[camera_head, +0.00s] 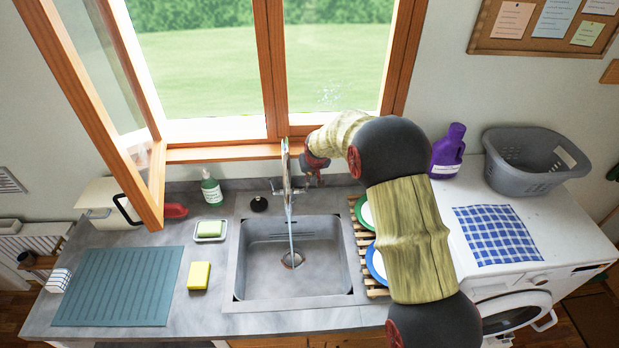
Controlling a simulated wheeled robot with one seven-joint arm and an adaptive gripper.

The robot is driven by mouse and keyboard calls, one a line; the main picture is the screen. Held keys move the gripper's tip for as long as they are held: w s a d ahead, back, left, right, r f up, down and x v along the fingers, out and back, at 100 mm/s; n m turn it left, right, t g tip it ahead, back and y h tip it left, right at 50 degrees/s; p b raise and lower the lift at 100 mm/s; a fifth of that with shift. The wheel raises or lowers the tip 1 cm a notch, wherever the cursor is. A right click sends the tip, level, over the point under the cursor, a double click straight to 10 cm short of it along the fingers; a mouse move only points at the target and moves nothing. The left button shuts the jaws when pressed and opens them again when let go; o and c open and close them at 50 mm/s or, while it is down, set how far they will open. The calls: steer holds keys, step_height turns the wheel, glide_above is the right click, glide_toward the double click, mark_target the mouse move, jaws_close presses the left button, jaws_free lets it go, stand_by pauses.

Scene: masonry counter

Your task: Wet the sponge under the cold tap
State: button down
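A yellow sponge (199,275) lies flat on the counter left of the sink (265,289). The tap (287,175) stands behind the sink, with its spout over the basin. A thin stream of water (291,238) runs from it towards the drain. A lever (276,187) shows at the tap's left side. My gripper (312,175) is just right of the tap, near its right side, away from the sponge. My arm and the small view hide whether its fingers are open or touch a handle.
A soap dish (211,239) with a green block, a green bottle (211,188) and a teal mat (120,287) are on the left counter. Plates (376,263) stand in a wooden rack right of the sink, partly behind my arm. An open window sash (157,190) overhangs the back left.

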steer(key=s+d+r+g+b, duration=0.1)
steer(key=s+d+r+b, duration=0.2)
steer(key=s, duration=0.9)
steer(key=s+d+r+m+g+b, duration=0.1)
steer(key=s+d+r+b, duration=0.2)
steer(key=s, duration=0.8)
steer(key=s+d+r+g+b, duration=0.1)
steer(key=s+d+r+b, duration=0.2)
steer(key=s, duration=0.9)
steer(key=s+d+f+t+b, duration=0.1)
steer(key=s+d+b, duration=0.1)
steer(key=s+b, duration=0.8)
steer(key=w+a+f+m+t+y, duration=0.1)
steer(key=w+a+f+m+t, duration=0.1)
steer(key=w+a+f+m, duration=0.6)
steer(key=w+a+f+m+t+y, duration=0.2)
steer(key=w+a+f+m, duration=0.4)
steer(key=w+a, duration=0.45)
steer(key=m+t+h+b, duration=0.3)
steer(key=m+t+h, duration=0.25)
steer(key=m, duration=2.05)
glide_toward(306, 190)
steer(key=x, duration=0.3)
steer(key=shift+a+f, duration=0.15)
steer(key=shift+f, duration=0.2)
steer(key=shift+w+r, duration=0.25)
steer(key=shift+w, duration=0.4)
